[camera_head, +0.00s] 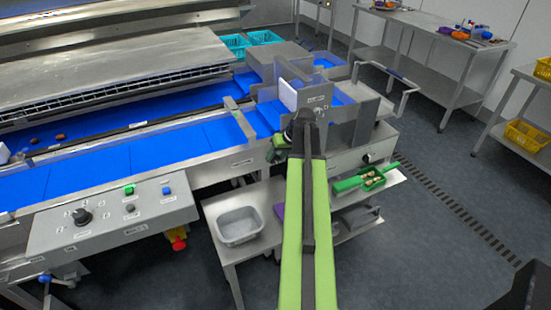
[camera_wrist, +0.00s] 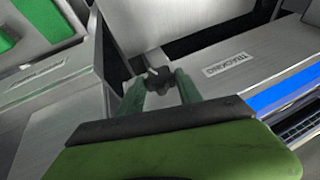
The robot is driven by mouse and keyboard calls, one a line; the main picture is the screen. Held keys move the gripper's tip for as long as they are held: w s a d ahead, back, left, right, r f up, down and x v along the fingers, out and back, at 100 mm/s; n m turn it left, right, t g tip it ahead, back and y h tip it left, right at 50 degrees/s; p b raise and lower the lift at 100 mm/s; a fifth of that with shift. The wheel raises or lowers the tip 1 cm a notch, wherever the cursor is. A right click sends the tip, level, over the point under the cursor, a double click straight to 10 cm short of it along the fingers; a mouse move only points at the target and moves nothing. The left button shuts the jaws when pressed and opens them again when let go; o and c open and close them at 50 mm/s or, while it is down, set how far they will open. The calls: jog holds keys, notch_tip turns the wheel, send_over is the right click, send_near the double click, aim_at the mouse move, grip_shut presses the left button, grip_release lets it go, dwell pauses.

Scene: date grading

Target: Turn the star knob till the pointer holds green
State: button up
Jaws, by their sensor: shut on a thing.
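The dark star knob (camera_wrist: 158,79) shows in the wrist view on a metal panel, next to a label that appears to read "TRACKING". My gripper (camera_wrist: 160,88) has its two green fingers on either side of the knob and is shut on it. In the head view my green arm reaches forward to the machine, and my gripper (camera_head: 303,122) is at the metal housing by the belt's end. The arm hides the knob there. I cannot make out a pointer or a green zone in either view.
A control panel (camera_head: 110,218) with knobs and buttons is at the left. The blue belt (camera_head: 95,160) runs beside it. A grey tub (camera_head: 237,226) stands on a low shelf left of my arm. A green tray (camera_head: 372,177) sits to the right. Open floor lies farther right.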

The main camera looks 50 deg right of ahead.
jog(key=shift+d+f+y+b, duration=0.25)
jog(key=shift+f+y+b, duration=0.1)
jog(key=shift+y, duration=0.15)
jog(key=shift+s+a+r+t+y, duration=0.1)
jog(key=shift+a+r+t+y, duration=0.05)
jog(key=shift+r+t+y, duration=0.2)
jog(key=o, duration=1.4)
jog(key=shift+c, duration=0.2)
jog(key=p+v, duration=1.4)
jog(key=v, duration=0.3)
